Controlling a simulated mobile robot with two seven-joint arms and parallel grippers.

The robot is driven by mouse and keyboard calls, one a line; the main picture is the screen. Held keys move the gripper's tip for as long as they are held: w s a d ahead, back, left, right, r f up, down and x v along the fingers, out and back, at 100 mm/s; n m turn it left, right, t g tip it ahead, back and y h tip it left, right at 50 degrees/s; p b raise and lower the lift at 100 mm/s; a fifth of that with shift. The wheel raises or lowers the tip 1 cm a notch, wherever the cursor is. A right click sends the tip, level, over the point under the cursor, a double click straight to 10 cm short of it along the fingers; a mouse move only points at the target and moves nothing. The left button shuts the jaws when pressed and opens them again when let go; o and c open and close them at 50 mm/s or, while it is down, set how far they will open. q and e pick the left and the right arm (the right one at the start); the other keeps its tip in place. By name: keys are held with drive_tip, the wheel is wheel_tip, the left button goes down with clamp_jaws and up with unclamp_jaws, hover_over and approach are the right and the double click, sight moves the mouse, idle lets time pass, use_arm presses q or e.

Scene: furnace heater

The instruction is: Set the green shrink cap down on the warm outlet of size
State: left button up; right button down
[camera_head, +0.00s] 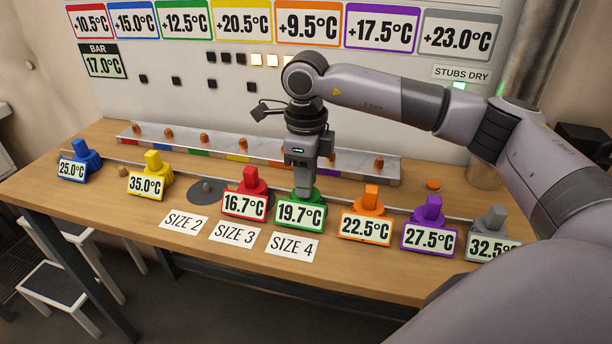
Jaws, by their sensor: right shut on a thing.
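The green shrink cap (300,211), with a 19.7°C display, is at the front middle of the bench, behind the SIZE 4 card (292,246). My right gripper (300,185) points down from above and is shut on its top. I cannot tell whether the cap touches the surface below. The red cap (245,205), reading 16.7°C, stands just left, behind the SIZE 3 card (235,233). My left gripper is out of view.
Blue (85,158) and yellow (153,178) caps stand left; orange (370,220), purple (430,232) and grey (491,236) caps stand right. A metal rail (250,147) with several brown stubs runs behind. The wall carries a BAR 17.0°C sign (103,61) and coloured temperature signs.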

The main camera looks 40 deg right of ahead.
drive_tip(key=shift+f, duration=0.1)
drive_tip(key=c, duration=0.8)
unclamp_jaws()
wheel_tip(320, 180, up, 7)
drive_tip(key=shift+r, duration=0.1)
